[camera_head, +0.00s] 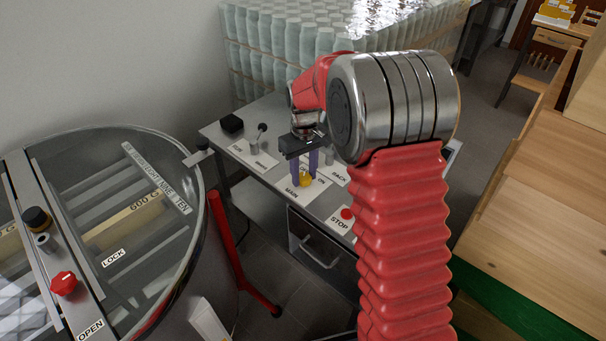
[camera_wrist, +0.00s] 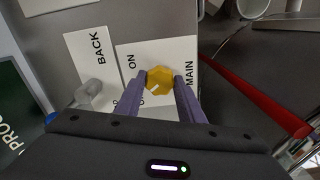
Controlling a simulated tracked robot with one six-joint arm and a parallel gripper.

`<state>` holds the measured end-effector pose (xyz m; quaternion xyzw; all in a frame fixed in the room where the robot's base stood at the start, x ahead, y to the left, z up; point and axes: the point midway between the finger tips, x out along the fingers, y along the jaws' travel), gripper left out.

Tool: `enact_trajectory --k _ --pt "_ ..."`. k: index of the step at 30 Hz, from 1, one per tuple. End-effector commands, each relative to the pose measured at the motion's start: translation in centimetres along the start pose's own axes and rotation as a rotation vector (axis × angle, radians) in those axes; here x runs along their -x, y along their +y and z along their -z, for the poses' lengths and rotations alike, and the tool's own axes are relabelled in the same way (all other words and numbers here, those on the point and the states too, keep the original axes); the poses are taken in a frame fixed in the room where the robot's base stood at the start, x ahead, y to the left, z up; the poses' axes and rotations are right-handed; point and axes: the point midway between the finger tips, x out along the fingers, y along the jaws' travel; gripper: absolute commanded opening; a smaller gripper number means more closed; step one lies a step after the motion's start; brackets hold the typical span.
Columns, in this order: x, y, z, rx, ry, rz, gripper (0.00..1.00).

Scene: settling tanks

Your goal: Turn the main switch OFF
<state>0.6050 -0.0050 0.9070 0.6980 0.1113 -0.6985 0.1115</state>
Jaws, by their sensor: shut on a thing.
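The main switch is a yellow faceted knob (camera_wrist: 161,79) on a white plate (camera_wrist: 129,56) marked MAIN and ON. The yellow knob also shows in the head view (camera_head: 306,181), on the grey control desk. My gripper (camera_wrist: 161,80) has its two purple fingers on either side of the knob, shut on it. In the head view my gripper (camera_head: 305,178) points down at the plate from above. A pale mark shows on the knob's lower side in the wrist view. The plate's lower part is hidden by my fingers and gripper body.
A BACK plate with a grey knob (camera_wrist: 91,93) lies beside the main plate. A red STOP button (camera_head: 346,213) and a small lever (camera_head: 262,128) are also on the desk. A round glass-lidded drum (camera_head: 120,215) stands left. Shrink-wrapped jars (camera_head: 270,50) stand behind.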

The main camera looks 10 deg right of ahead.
Motion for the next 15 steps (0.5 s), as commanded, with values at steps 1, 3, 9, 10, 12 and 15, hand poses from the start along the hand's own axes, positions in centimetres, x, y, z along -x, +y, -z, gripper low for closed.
enact_trajectory --k 1,3,9,10,12,15 --pt "-0.03 0.01 -0.08 0.003 -0.002 0.0 0.13" --pt "-0.03 0.0 -0.07 0.003 -0.002 0.0 0.13" --pt "-0.03 -0.03 -0.06 0.003 -0.002 0.0 0.13" --pt "-0.03 -0.03 -0.06 0.003 -0.002 0.0 0.36" --pt "-0.02 -0.04 -0.05 0.003 -0.002 0.0 0.41" --pt "-0.02 -0.05 -0.02 0.002 -0.001 0.0 0.48"
